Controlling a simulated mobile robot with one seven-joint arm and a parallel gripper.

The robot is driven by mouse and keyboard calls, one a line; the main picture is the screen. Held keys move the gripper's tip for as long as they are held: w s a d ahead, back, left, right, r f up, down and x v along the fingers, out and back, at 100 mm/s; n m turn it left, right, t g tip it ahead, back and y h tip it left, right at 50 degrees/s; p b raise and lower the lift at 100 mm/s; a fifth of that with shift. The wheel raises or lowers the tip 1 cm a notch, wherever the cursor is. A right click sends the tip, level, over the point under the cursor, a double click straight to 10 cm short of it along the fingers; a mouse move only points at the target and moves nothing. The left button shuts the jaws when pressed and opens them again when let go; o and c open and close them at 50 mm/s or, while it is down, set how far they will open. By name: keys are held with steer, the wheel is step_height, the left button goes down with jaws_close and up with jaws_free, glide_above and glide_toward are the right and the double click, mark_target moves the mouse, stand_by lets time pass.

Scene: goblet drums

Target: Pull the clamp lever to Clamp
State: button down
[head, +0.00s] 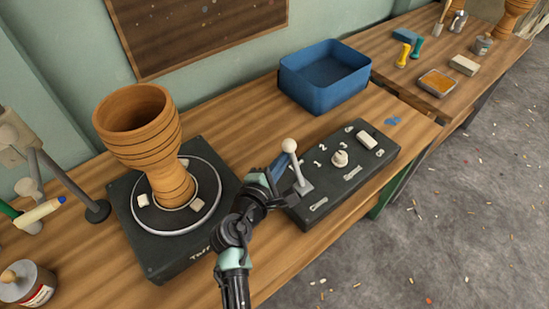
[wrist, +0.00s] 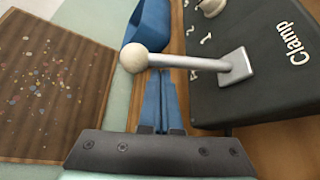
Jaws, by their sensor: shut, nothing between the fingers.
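The clamp lever is a grey rod with a pale ball knob (head: 289,146), rising from a grey base plate (head: 302,188) at the left end of the black control box (head: 345,180). It leans slightly. In the wrist view the ball (wrist: 134,58) and rod (wrist: 185,61) cross just beyond my fingertips, and the word Clamp (wrist: 290,45) shows on the box beside the lever's base. My gripper (head: 278,166) has blue fingers, shut and empty, close to the left of the rod. The fingers (wrist: 161,95) also show in the wrist view. I cannot tell whether they touch the lever.
A wooden goblet drum (head: 143,140) stands on a round turntable (head: 150,218) to the left. The box also has a dial (head: 340,158) and a pale switch (head: 368,140). A blue bin (head: 325,75) stands behind.

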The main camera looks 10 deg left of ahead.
steer(key=shift+s+d+r+m+t+b, duration=0.2)
steer(key=shift+s+d+m+t+b, duration=0.3)
steer(key=shift+b, duration=0.5)
steer(key=shift+w, duration=0.1)
steer(key=s+d+m+t+b, duration=0.1)
steer(key=m+b, duration=0.1)
steer(key=b, duration=0.2)
steer(key=s+d+m+t+b, duration=0.1)
steer(key=b, duration=0.3)
steer(key=shift+s+d+r+m+b, duration=0.1)
steer(key=shift+m+b, duration=0.25)
steer(key=shift+m, duration=0.05)
steer(key=s+m+b, duration=0.1)
steer(key=b, duration=0.3)
steer(key=d+m+t+h+b, duration=0.1)
steer(key=m+b, duration=0.1)
steer(key=b, duration=0.2)
steer(key=s+d+m+t+b, duration=0.1)
steer(key=m+b, duration=0.1)
steer(key=b, duration=0.2)
steer(key=shift+s+d, duration=0.25)
steer(key=shift+s, duration=0.1)
steer(key=b, duration=0.1)
steer(key=m+t+h+b, duration=0.1)
steer(key=shift+s+d+b, duration=0.25)
steer(key=shift+d+b, duration=0.05)
steer(key=shift+b, duration=0.1)
steer(key=shift+r+m, duration=0.15)
steer(key=shift+m, duration=0.15)
steer(key=shift+r, duration=0.1)
